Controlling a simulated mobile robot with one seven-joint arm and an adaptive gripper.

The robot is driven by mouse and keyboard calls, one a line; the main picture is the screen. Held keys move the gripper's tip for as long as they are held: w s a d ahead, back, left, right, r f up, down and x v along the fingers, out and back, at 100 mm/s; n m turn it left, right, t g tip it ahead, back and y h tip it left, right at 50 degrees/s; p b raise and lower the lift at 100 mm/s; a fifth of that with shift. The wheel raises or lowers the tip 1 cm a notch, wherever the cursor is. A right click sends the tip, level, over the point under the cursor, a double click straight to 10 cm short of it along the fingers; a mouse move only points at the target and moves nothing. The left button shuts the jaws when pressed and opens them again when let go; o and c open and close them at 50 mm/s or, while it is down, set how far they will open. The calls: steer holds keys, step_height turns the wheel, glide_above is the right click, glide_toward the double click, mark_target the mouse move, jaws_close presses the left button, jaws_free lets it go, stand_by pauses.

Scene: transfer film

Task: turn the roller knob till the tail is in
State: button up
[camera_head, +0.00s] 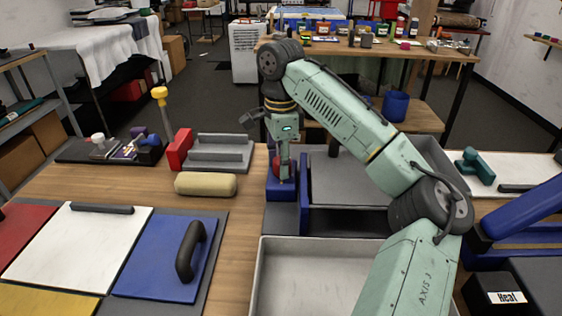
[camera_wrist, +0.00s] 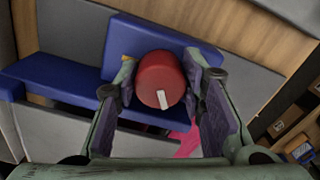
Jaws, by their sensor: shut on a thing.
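The red roller knob (camera_wrist: 158,72) is between the two fingers of my gripper (camera_wrist: 162,84) in the wrist view. A white mark (camera_wrist: 164,100) on its face points toward the picture's bottom, slightly right. My gripper (camera_head: 284,168) points down and is shut on the knob at the left end of the blue roller frame (camera_head: 283,190) in the head view. In the wrist view the blue frame (camera_wrist: 60,80) runs behind the knob. A piece of pink film (camera_wrist: 187,141) shows below the knob beside the right finger; its end is hidden.
A grey tray (camera_head: 258,282) stands in front of the roller frame. A blue board with a black handle (camera_head: 168,262) lies front left. Bare wood shows between them.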

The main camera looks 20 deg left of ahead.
mark_target(280, 160)
stand_by(0.4)
steer(key=o, duration=0.9)
steer(key=shift+c, duration=0.2)
step_height(280, 160, up, 12)
steer(key=shift+o, duration=0.3)
